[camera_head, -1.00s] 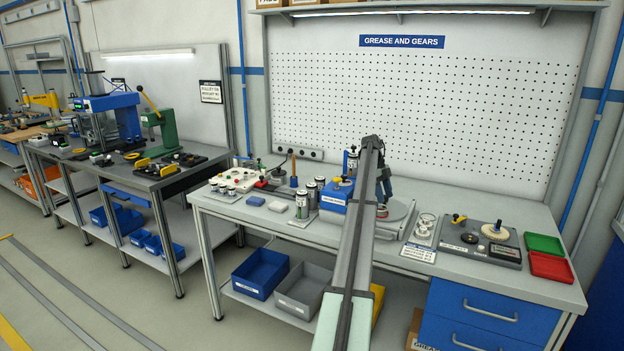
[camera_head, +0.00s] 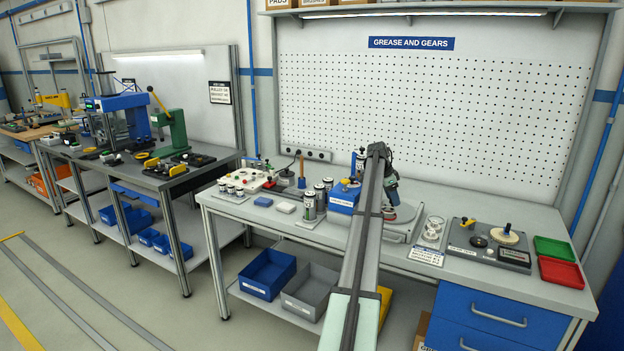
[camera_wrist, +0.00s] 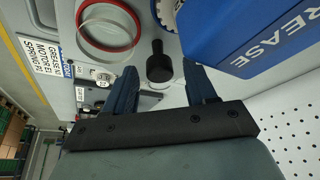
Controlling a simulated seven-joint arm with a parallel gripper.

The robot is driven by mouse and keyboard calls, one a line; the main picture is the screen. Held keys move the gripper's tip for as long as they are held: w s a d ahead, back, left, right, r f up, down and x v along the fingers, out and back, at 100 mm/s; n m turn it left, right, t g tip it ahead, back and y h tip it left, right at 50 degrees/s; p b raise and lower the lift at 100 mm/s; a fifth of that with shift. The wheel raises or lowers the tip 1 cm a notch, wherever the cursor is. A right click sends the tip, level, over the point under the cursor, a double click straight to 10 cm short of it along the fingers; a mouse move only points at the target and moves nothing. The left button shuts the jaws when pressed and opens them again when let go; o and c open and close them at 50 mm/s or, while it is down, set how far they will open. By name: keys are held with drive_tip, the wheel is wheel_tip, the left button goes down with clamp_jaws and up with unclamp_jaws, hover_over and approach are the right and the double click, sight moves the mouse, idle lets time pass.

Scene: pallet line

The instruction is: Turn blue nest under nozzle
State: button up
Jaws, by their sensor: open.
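The grey turntable (camera_head: 398,238) is on the bench, partly hidden behind my arm, beside the blue grease dispenser (camera_head: 343,198). The dispenser's blue body (camera_wrist: 250,35) fills the top right of the wrist view. A red-rimmed ring (camera_wrist: 138,22) shows at the top left of the wrist view. A blue-and-white round part (camera_wrist: 163,14), cut off by the top edge, may be the blue nest. A black knobbed peg (camera_wrist: 158,65) appears between my fingertips; contact is not visible. My gripper (camera_wrist: 160,72) is open; it hangs over the turntable in the head view (camera_head: 390,205). The nozzle is not clearly visible.
Clear cups on a labelled card (camera_head: 430,236) and a grey gear tray (camera_head: 488,246) stand right of the turntable. Green (camera_head: 553,248) and red (camera_head: 561,272) trays lie farther right. Grey canisters (camera_head: 309,206) stand left of the dispenser. The pegboard (camera_head: 430,110) rises behind.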

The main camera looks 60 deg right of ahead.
drive_tip(key=shift+s+a+n, duration=0.1)
drive_tip(key=shift+n, duration=0.4)
drive_tip(key=shift+r+h, duration=0.3)
drive_tip(key=shift+r, duration=0.05)
drive_tip(key=v, duration=1.3)
drive_tip(key=w+a+n, duration=0.1)
drive_tip(key=w+n, duration=0.1)
drive_tip(key=w, duration=0.2)
drive_tip(key=w+a+f+n+t, duration=0.1)
drive_tip(key=w+a+n, duration=0.1)
drive_tip(key=w, duration=0.3)
drive_tip(key=w+a+f+n+h, duration=0.1)
drive_tip(key=w+n, duration=0.1)
drive_tip(key=w, duration=0.3)
drive_tip(key=shift+a+f+t, duration=0.25)
drive_tip(key=shift+a+t, duration=0.1)
drive_tip(key=shift+t, duration=0.05)
drive_tip(key=w+a+f+n, duration=0.1)
drive_tip(key=w, duration=0.2)
drive_tip(key=w+a+n, duration=0.2)
drive_tip(key=w, duration=0.2)
drive_tip(key=w+a+f+n+t, duration=0.1)
drive_tip(key=w+a, duration=0.1)
drive_tip(key=w, duration=0.1)
drive_tip(key=shift+w+a+f+h, duration=0.2)
drive_tip(key=shift+f+h, duration=0.15)
drive_tip(key=shift+h, duration=0.05)
drive_tip(key=shift+n, duration=0.3)
